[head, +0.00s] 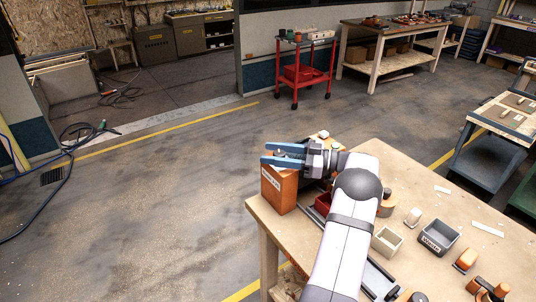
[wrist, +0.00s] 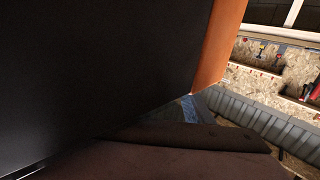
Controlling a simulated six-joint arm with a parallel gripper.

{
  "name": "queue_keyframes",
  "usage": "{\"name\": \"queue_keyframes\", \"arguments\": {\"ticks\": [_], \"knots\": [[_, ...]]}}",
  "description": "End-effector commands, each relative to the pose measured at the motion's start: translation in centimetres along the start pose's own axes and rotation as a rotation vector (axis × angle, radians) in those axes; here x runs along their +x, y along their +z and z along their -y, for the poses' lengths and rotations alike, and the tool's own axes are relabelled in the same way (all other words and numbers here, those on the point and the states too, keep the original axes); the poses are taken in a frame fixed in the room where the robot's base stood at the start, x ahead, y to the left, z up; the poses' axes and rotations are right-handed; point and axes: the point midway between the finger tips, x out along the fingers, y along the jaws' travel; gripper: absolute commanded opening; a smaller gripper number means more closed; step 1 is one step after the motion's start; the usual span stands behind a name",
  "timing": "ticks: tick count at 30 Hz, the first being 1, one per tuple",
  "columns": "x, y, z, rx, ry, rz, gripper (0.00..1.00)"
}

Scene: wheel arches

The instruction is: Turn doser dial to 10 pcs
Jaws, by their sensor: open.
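An orange-brown box (head: 281,190) with a small white label, which looks like the doser, stands upright at the table's far left corner in the head view. My gripper (head: 268,154) has blue fingers. It is open and lies level at the box's top, pointing left. I cannot tell whether it touches the box. No dial can be made out in either view. In the wrist view a large dark surface fills the left and middle. An orange face (wrist: 218,45), likely the box's side, stands at its right. A dark brown shape blurs across the bottom.
The wooden table (head: 408,175) holds a red bin (head: 322,204) partly behind my arm, a pale open box (head: 387,240), a grey labelled bin (head: 438,239) and several orange and wooden parts. A red trolley (head: 304,70) stands farther back. The floor left of the table is clear.

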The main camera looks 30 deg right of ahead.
Motion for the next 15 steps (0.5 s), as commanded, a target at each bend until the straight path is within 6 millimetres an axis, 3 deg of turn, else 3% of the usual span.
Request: {"name": "queue_keyframes", "arguments": {"ticks": [7, 15], "knots": [[-3.6, 0.2, -0.1, 0.0, 0.002, 0.001, 0.47], [-5.3, 0.1, 0.0, 0.002, 0.0, 0.0, 0.47]]}}
